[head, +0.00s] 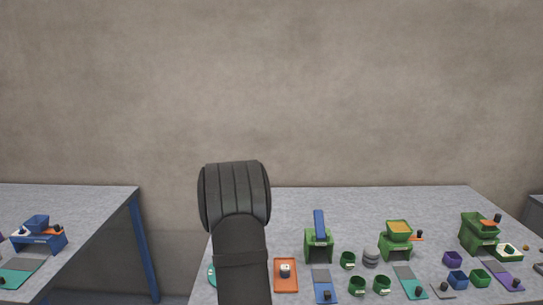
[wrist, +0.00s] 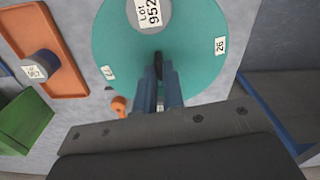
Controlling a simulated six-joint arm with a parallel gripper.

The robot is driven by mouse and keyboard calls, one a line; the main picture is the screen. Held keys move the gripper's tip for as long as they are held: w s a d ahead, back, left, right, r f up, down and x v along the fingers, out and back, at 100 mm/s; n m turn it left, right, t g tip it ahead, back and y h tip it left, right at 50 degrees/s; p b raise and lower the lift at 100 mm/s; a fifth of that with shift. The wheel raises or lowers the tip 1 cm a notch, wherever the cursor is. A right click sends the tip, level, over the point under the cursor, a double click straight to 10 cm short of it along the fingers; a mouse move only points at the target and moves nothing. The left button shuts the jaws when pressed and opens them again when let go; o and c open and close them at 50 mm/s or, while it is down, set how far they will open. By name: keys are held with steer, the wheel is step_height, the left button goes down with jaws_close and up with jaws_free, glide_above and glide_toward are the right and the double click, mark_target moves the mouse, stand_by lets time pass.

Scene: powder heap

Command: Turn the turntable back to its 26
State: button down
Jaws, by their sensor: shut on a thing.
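The turntable (wrist: 195,75) is a teal disc below my gripper in the wrist view. A tag reading 26 (wrist: 220,45) is near its right edge, and another tag (wrist: 108,72), hard to read, is near its left edge. A grey cylinder labelled LOT 952 (wrist: 152,12) stands around the disc's middle, cut by the frame top. My gripper (wrist: 160,78) has its blue fingers closed on a small dark peg (wrist: 158,62) on the disc's near part. In the head view my arm hides nearly all the turntable; a teal sliver (head: 211,275) shows at its left.
An orange pointer-like piece (wrist: 119,104) sits by the disc's near left edge. An orange tray (wrist: 72,75) with a labelled dark cylinder (wrist: 40,65) lies left, beside a green box (wrist: 22,122). Several green stands and cups fill the table's right in the head view.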

steer(key=shift+n, duration=1.1)
steer(key=n, duration=0.4)
steer(key=shift+n, duration=0.3)
steer(key=shift+n, duration=0.3)
steer(key=n, duration=0.3)
steer(key=shift+n, duration=0.3)
